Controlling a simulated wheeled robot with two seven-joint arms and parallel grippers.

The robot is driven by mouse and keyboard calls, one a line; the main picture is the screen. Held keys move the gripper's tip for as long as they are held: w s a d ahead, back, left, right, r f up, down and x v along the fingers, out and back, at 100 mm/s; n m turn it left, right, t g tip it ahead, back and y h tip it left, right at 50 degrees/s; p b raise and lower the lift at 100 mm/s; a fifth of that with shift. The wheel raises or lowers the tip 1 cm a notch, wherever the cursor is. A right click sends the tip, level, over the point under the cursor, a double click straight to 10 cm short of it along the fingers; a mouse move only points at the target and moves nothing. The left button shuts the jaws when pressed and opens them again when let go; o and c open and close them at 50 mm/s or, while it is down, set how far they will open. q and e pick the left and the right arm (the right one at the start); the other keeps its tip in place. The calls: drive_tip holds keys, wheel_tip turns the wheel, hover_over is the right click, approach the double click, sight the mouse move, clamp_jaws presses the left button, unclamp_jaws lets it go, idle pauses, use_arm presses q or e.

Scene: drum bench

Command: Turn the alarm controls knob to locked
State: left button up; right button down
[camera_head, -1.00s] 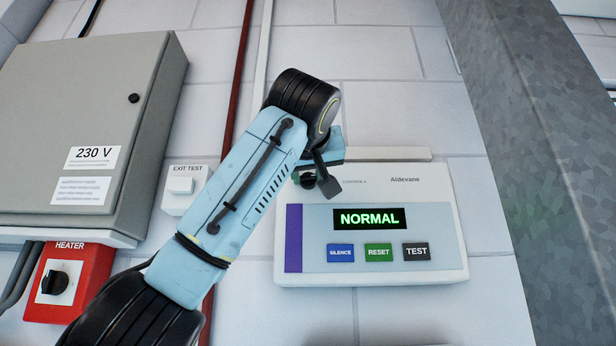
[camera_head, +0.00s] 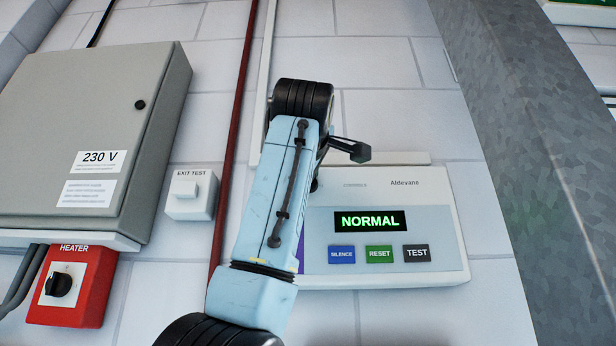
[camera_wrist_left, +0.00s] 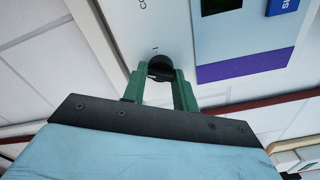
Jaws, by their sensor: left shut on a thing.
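The alarm panel (camera_head: 430,272) is a white box on the wall with a grey-blue face, and its display (camera_head: 370,220) reads NORMAL. The knob (camera_wrist_left: 160,63) is small, dark and round, on the white part of the panel in the left wrist view. My left gripper (camera_wrist_left: 162,74) has its green fingers on both sides of the knob and is shut on it. In the head view my left arm covers most of the knob and the gripper. The knob's pointer and setting cannot be read. My right gripper is not in view.
SILENCE (camera_head: 341,254), RESET (camera_head: 379,254) and TEST (camera_head: 416,253) buttons sit below the display. To the left are an exit test box (camera_head: 191,194), a grey 230 V cabinet (camera_head: 90,110) and a red heater switch (camera_head: 72,287). A grey metal column (camera_head: 530,150) stands right.

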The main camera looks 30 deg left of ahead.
use_arm(q)
drive_tip(key=n+p, duration=0.1)
drive_tip(key=n, duration=0.4)
drive_tip(key=shift+f+n, duration=0.15)
drive_tip(key=shift+n, duration=0.15)
idle(0.4)
drive_tip(key=o, duration=0.9)
drive_tip(key=shift+s, duration=0.1)
drive_tip(key=shift+o, duration=0.2)
drive_tip(key=b+v, duration=0.3)
drive_tip(key=v, duration=1)
drive_tip(key=shift+b, duration=0.35)
drive_tip(key=shift+s, duration=0.1)
